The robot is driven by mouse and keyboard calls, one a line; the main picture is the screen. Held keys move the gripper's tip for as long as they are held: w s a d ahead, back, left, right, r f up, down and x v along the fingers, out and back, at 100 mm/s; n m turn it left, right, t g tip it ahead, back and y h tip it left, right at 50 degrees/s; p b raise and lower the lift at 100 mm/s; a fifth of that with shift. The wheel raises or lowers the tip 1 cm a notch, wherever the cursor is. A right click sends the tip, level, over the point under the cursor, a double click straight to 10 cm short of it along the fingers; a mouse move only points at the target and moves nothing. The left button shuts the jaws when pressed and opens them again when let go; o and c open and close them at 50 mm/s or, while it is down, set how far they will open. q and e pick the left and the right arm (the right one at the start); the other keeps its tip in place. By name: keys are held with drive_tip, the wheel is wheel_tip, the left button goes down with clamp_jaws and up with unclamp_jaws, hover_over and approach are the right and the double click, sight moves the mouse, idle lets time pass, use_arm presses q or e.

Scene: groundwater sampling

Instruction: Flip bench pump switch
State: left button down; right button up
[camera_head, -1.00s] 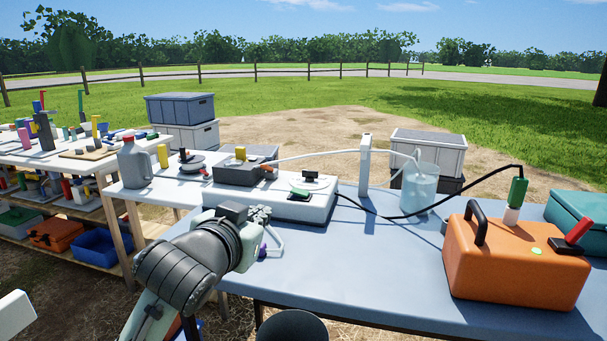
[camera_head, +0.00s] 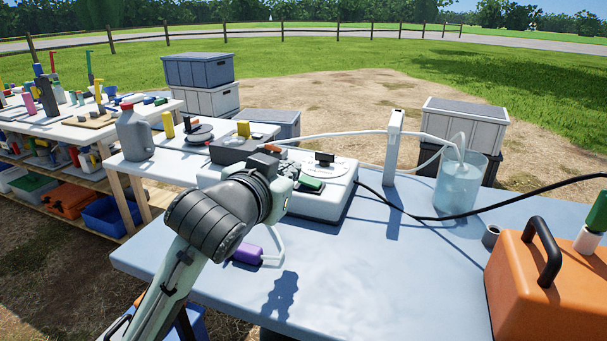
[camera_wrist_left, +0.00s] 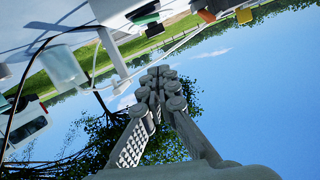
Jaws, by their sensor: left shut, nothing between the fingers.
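The bench pump (camera_head: 322,205) is a low white box on the blue-grey table, with a pale round dial and black knob (camera_head: 324,159) on top. A green-topped switch (camera_head: 311,185) in a dark base sits at its front. My left gripper (camera_head: 290,171) is shut and empty. In the head view it overlaps the pump's left part, just left of the switch. In the wrist view the shut left fingers (camera_wrist_left: 157,82) point up against sky, and the green part (camera_wrist_left: 147,19) is apart from them at the top. The right gripper is not in view.
A purple clamp (camera_head: 247,254) on a white tube lies below the gripper. A water beaker (camera_head: 460,183), a white post (camera_head: 393,148) and a black cable are to the right. An orange case (camera_head: 545,290) stands at right. The table's front middle (camera_head: 370,285) is clear.

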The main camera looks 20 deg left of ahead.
use_arm(q)
hover_over(310, 182)
drive_tip(key=f+v, duration=0.1)
drive_tip(key=v, duration=0.2)
drive_tip(key=shift+w+a+f, duration=0.1)
drive_tip(key=shift+w+f, duration=0.05)
drive_tip(key=shift+f, duration=0.8)
drive_tip(key=f, duration=0.3)
drive_tip(key=shift+w+a+f+b, duration=0.15)
drive_tip(key=shift+w+a+b, duration=0.1)
drive_tip(key=shift+w+b, duration=0.1)
drive_tip(key=shift+a+f, duration=0.1)
drive_tip(key=shift+f, duration=0.35)
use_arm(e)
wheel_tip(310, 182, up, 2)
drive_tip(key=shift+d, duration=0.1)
use_arm(q)
drive_tip(key=shift+w, duration=0.1)
